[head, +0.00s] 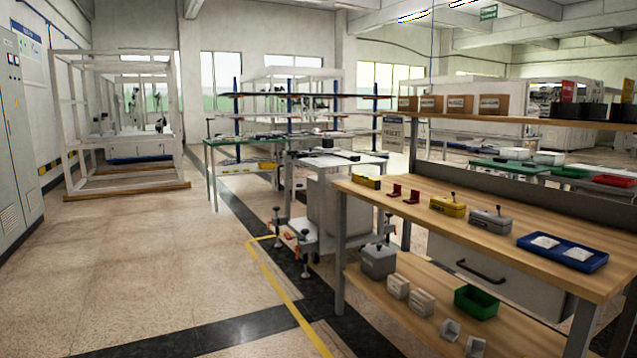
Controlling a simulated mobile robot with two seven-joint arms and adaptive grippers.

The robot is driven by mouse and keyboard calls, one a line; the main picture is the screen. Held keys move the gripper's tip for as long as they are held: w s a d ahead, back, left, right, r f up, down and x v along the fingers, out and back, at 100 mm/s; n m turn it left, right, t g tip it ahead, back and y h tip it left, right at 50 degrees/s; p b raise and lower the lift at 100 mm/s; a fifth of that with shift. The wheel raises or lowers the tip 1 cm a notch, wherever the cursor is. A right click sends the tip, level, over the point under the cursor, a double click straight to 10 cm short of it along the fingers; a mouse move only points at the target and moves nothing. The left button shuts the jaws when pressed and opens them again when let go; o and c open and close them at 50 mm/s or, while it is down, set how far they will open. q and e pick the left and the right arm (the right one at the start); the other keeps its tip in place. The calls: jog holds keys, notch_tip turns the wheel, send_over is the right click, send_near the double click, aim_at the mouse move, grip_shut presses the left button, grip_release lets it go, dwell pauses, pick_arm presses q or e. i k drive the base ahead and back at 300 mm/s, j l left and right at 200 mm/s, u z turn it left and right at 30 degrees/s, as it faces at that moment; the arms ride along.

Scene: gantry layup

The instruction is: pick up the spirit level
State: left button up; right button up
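I cannot make out the spirit level for certain. A small yellow block (367,181) lies at the far left end of the wooden workbench (490,235), but its type is too small to tell. A long dark item (342,154) lies on a white-topped table (325,162) behind the bench, also too small to identify. A short yellow bar (262,166) shows by the green-topped table (222,142) farther back. Neither of my grippers is in view.
The bench also holds red brackets (395,191), a yellow box (447,206), a grey box (490,220) and a blue tray (590,261). Its lower shelf carries a green bin (476,302). Clamps (305,240) stick out left of the bench. The floor (150,260) at left is clear.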

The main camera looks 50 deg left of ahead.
aim_at(372, 183)
jog(key=u, duration=1.35)
jog(key=i+j+z, duration=0.1)
jog(key=z, duration=0.25)
jog(key=i+j+z, duration=0.1)
jog(key=j+z, duration=0.25)
jog(key=i+j+z, duration=0.1)
jog(key=z, duration=0.3)
jog(key=i+j+z, duration=0.2)
jog(key=j, duration=0.35)
jog(key=j+z, duration=0.15)
jog(key=j, duration=0.35)
jog(key=j+z, duration=0.15)
jog(key=j, duration=1)
